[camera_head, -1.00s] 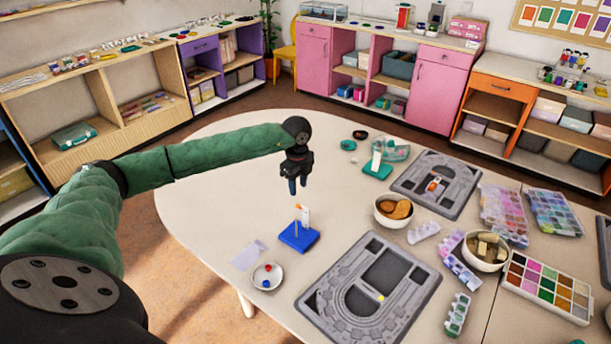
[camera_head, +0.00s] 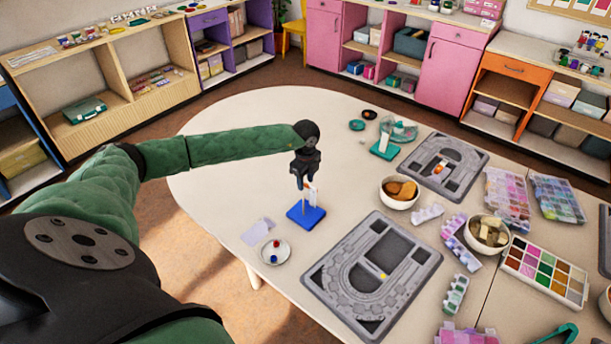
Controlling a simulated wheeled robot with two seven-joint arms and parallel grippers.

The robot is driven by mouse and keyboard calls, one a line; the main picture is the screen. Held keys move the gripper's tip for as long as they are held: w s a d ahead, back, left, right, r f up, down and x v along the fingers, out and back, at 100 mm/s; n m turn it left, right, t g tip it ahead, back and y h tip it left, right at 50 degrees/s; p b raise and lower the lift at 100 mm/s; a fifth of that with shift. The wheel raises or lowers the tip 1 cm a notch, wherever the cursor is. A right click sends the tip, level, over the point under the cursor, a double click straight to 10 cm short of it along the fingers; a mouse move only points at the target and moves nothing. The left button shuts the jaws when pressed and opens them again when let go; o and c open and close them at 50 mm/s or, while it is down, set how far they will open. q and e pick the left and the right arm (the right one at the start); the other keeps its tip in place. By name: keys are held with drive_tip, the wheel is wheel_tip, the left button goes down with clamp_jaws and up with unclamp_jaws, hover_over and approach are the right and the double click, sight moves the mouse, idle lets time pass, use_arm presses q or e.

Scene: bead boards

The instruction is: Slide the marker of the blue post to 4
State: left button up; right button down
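The blue post has a square blue base (camera_head: 306,216) on the table, with a thin upright rod and a pale upright scale (camera_head: 311,197) above it. A small orange patch shows near the top of the scale; the marker itself is too small and covered to make out, and I cannot read the numbers. My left gripper (camera_head: 303,187) points down at the upper part of the post and overlaps it in the picture. I cannot tell whether its fingers touch anything or how far apart they are. My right gripper is not in view.
A saucer with red and blue beads (camera_head: 283,246) and a paper slip (camera_head: 256,233) lie beside the post. A grey bead board (camera_head: 425,257) is to its right. A teal post (camera_head: 382,155) stands farther back. The table left of the post is clear.

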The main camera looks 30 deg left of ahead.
sight(306, 184)
use_arm(q)
clamp_jaws()
drive_tip(key=shift+f, duration=0.15)
drive_tip(key=shift+f+b, duration=1.6)
drive_tip(key=shift+f, duration=0.65)
unclamp_jaws()
